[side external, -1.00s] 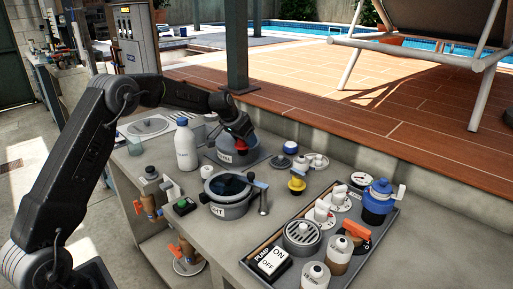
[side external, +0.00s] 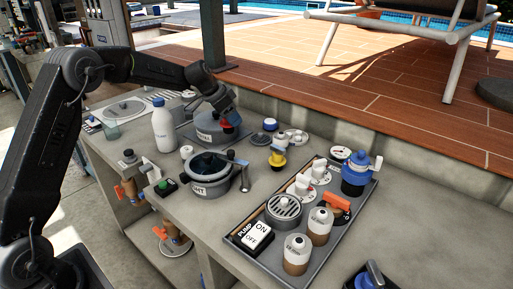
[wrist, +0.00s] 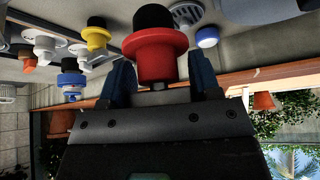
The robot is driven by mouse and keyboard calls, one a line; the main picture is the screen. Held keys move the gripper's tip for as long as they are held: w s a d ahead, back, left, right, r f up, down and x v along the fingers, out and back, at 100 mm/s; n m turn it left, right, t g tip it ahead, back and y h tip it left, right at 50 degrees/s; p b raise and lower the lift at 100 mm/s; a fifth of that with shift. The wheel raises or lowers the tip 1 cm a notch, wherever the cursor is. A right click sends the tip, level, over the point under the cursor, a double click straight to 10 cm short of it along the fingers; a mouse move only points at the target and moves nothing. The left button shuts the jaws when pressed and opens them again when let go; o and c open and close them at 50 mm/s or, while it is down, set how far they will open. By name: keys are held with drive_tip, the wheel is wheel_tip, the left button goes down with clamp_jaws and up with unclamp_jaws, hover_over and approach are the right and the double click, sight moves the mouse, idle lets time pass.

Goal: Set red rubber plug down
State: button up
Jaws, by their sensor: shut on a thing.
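The red rubber plug (wrist: 160,62), a red stepped cylinder with a black end, is between the blue fingers of my gripper (wrist: 160,78) in the wrist view. My gripper is shut on it. In the side external view my gripper (side external: 222,100) reaches in from the left, and the red plug (side external: 227,125) shows partly below it, by a grey labelled container (side external: 203,137). The gripper hides part of the plug. I cannot tell whether the plug touches a surface.
A white bottle (side external: 163,126) stands left of the container. A grey round pot (side external: 208,188) stands in front. A yellow plug (side external: 277,158) and a blue cap (side external: 270,124) are to the right. A tray (side external: 245,262) of fittings lies at front right.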

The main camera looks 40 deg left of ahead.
drive_tip(key=shift+w+d+f, duration=0.8)
drive_tip(key=shift+d+f, duration=0.45)
drive_tip(key=shift+f, duration=0.3)
drive_tip(key=shift+w+d+f, duration=0.75)
drive_tip(key=shift+d+f, duration=0.55)
drive_tip(key=shift+f, duration=0.3)
drive_tip(key=shift+w+d+f, duration=0.8)
drive_tip(key=shift+d+f, duration=0.45)
drive_tip(key=shift+f, duration=0.3)
drive_tip(key=shift+f, duration=0.15)
drive_tip(key=o, duration=0.7)
drive_tip(key=shift+c, duration=0.2)
